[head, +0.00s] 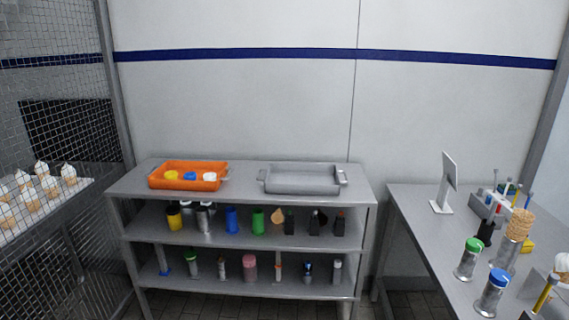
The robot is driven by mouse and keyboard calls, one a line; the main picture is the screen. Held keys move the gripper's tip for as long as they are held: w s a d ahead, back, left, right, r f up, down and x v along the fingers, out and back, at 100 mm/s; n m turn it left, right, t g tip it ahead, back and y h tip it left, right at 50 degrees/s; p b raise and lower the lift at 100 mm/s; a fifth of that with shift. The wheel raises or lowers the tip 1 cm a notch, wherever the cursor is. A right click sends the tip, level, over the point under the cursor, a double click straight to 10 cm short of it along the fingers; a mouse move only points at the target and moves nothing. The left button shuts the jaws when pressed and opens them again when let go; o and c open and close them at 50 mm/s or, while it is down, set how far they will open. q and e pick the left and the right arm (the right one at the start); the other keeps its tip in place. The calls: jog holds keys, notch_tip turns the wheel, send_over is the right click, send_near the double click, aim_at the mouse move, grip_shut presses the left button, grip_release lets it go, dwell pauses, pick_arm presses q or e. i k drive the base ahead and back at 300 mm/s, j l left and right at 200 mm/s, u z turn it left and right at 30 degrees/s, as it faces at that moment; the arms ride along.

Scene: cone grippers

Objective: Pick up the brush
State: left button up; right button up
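No brush can be made out with certainty in the head view. A slim upright item with a pale handle and blue lower end (164,262) stands at the left of the bottom shelf and may be a brush. A tan-handled item (278,266) stands further right on that shelf. A yellow-handled item with a dark end (545,293) leans at the lower right, on the right table (425,230); its lower end is hard to make out. Neither of my grippers is in view.
A grey shelf unit (252,180) carries an orange tray (188,187) with small coloured things and an empty-looking grey tray (302,190). Bottles fill its lower shelves. Shakers (468,260), stacked cones (519,225) and a screen (448,180) stand on the right table. A mesh fence (60,110) is left.

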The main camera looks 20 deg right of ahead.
aim_at(493, 207)
jog(key=i+l+z, duration=0.15)
jog(key=i+z, duration=0.75)
